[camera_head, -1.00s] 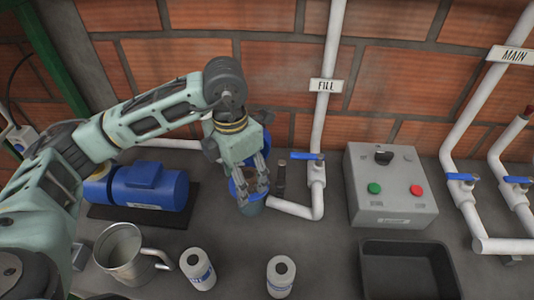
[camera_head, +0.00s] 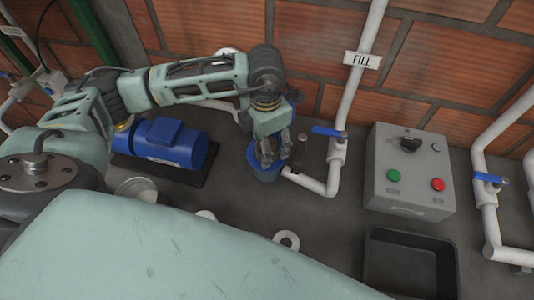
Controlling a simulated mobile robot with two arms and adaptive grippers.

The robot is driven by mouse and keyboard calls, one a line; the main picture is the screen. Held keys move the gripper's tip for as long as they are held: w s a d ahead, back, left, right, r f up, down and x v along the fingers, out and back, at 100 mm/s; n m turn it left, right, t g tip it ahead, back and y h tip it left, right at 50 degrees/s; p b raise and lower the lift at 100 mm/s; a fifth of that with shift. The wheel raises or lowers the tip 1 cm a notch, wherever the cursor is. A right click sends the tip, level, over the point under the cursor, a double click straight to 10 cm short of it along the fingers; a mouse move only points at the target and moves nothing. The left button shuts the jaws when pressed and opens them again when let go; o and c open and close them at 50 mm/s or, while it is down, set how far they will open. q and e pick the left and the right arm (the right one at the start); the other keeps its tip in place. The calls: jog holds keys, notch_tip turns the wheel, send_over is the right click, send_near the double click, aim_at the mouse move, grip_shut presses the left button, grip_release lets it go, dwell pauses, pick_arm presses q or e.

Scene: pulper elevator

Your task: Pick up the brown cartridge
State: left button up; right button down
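My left gripper (camera_head: 275,155) points down at the blue cup-shaped housing (camera_head: 266,175), its fingers at or inside the rim. The frames do not show clearly whether the fingers are closed on anything. I cannot make out the brown cartridge in the current view; the inside of the housing is hidden by the fingers. My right gripper is not in view.
A blue motor (camera_head: 165,142) lies left of the housing. The FILL pipe (camera_head: 340,155), a grey control box (camera_head: 408,175) and a black tray (camera_head: 408,262) are to the right.

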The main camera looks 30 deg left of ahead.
pick_arm(q)
grip_shut()
dwell(0.7)
